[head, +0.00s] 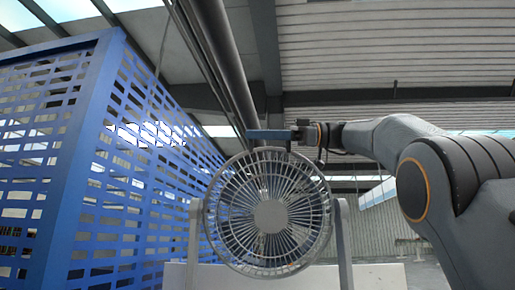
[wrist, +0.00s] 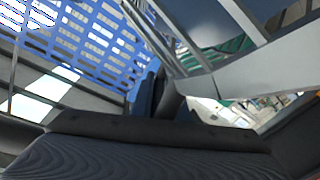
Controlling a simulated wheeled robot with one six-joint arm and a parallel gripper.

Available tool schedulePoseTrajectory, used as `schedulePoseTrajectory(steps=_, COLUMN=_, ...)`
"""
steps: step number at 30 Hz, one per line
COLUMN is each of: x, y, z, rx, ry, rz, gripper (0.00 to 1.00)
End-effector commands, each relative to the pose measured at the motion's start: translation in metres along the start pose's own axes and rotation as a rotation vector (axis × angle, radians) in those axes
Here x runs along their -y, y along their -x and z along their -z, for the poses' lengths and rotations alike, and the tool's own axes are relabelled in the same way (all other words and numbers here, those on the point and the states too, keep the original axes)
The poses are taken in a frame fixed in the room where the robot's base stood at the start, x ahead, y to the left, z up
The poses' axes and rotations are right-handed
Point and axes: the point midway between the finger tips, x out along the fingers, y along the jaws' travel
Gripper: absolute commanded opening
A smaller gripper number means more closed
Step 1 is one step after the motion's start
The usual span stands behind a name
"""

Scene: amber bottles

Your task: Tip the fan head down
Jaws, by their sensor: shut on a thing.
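The grey fan head (head: 270,214) stands in the middle of the head view, a round wire cage with a pale hub, its face towards me and close to upright. It hangs between the two arms of a pale yoke (head: 343,245). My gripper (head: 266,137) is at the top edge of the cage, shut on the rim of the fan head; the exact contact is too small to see. In the wrist view, dark gripper parts (wrist: 160,150) fill the bottom, and the grip itself is hard to make out.
A tall blue slotted panel structure (head: 120,160) stands on the left, with its side running back behind the fan. A pale surface (head: 375,277) shows low behind the fan. My arm comes in from the right. Open room shows between the fan and my arm.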

Motion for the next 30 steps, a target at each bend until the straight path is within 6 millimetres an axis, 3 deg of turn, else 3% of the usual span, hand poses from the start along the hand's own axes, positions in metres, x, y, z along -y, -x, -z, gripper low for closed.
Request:
schedulePoseTrajectory(steps=15, x=0.029, y=0.0, z=-0.001, rx=0.0, ry=0.134, rz=-0.001, gripper=0.0)
schedulePoseTrajectory(steps=29, x=0.032, y=0.0, z=0.002, rx=0.001, ry=0.152, rz=-0.001, gripper=0.0)
schedulePoseTrajectory(steps=30, x=0.032, y=0.0, z=0.002, rx=0.001, ry=0.152, rz=-0.001, gripper=0.19)
